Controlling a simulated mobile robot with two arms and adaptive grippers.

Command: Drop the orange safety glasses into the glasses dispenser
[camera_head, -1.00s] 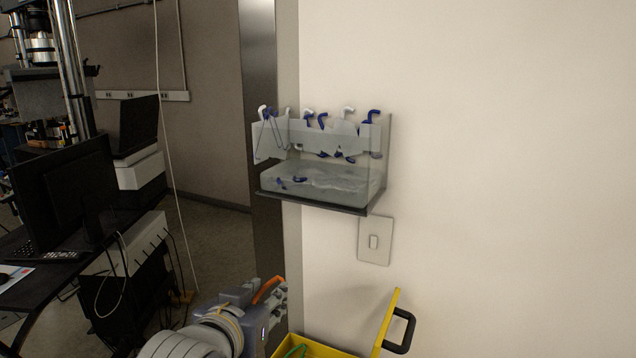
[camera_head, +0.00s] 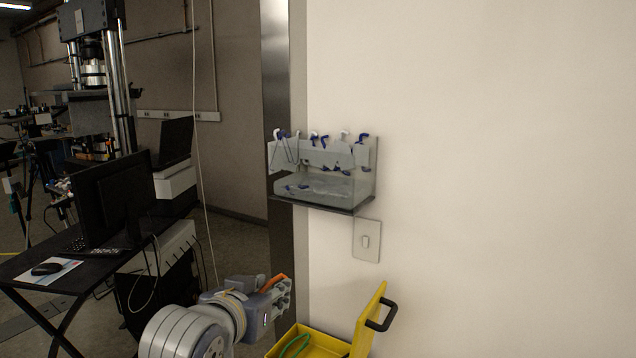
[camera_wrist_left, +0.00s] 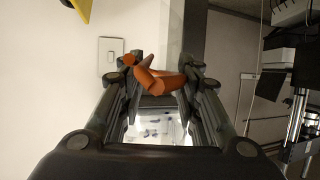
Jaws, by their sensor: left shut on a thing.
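The glasses dispenser (camera_head: 322,186) is a clear box on the wall, with several blue and white glasses hanging at its top and more lying inside. My left gripper (camera_head: 284,284) is below it and to its left. In the left wrist view my left gripper (camera_wrist_left: 157,85) is shut on the orange safety glasses (camera_wrist_left: 160,82), which sit between its fingertips. In the head view only a small orange part of the glasses (camera_head: 273,283) shows. The dispenser also shows beyond the fingers in the left wrist view (camera_wrist_left: 158,125). My right gripper is not in view.
A light switch (camera_head: 366,241) is on the wall just below the dispenser. An open yellow case (camera_head: 312,345) with a raised lid stands below. A metal door frame (camera_head: 281,90) runs left of the dispenser. A desk with a monitor (camera_head: 112,195) is at the left.

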